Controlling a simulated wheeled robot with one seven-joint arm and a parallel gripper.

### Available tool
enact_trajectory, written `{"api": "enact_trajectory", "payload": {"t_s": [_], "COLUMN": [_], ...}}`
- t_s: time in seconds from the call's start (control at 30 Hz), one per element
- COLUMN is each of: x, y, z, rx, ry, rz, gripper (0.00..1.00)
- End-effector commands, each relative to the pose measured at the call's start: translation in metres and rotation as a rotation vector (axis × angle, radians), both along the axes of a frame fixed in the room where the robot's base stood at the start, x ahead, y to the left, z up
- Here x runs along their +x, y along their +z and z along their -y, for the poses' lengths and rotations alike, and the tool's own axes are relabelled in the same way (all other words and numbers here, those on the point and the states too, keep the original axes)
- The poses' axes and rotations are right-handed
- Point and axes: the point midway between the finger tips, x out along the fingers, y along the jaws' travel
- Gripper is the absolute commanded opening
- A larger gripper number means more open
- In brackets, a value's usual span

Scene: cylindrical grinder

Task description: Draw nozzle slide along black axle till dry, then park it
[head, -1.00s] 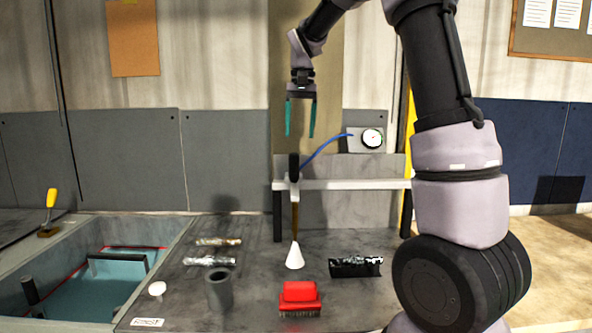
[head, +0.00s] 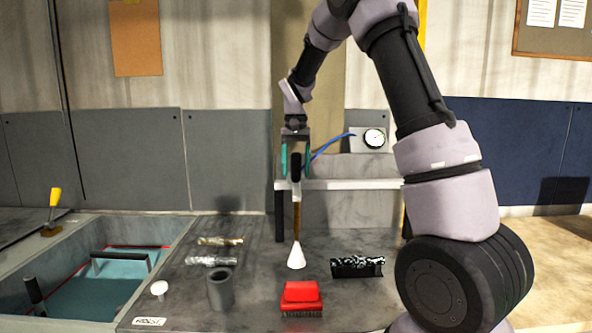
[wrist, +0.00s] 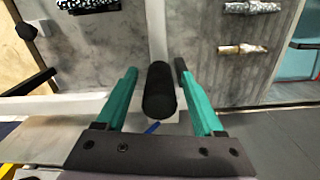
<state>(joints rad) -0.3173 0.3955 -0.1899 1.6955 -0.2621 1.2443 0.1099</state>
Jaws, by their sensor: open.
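The nozzle slide's black handle (head: 296,166) stands upright at the left part of the white rail (head: 350,184). A brown stem (head: 296,217) runs down from it to a white cone nozzle (head: 296,257). My gripper (head: 296,174) is open with teal fingers on either side of the handle. In the wrist view, the handle (wrist: 158,90) sits between the fingers, with gaps visible. The black axle (head: 358,264), speckled with shiny spots, lies in a dark holder to the right of the nozzle. It also shows at the top of the wrist view (wrist: 88,4).
A blue hose (head: 332,143) runs from the handle area to a gauge (head: 373,138). A sunken teal basin (head: 110,285) is at left.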

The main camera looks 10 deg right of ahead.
Motion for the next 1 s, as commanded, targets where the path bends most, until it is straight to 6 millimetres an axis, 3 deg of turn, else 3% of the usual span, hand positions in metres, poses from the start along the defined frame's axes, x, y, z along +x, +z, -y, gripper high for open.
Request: {"api": "enact_trajectory", "payload": {"t_s": [0.33,0.5,0.53,1.0], "x": [-0.0001,-0.0001,-0.0001,0.0], "y": [-0.0044,-0.0042,-0.0042,-0.0039], "z": [0.0002,0.0002,0.0002,0.0001], "rx": [0.0,0.0,0.0,0.0], "ry": [0.0,0.0,0.0,0.0], "rz": [0.0,0.0,0.0,0.0], "gripper": [0.69,0.04,0.0,0.0]}}
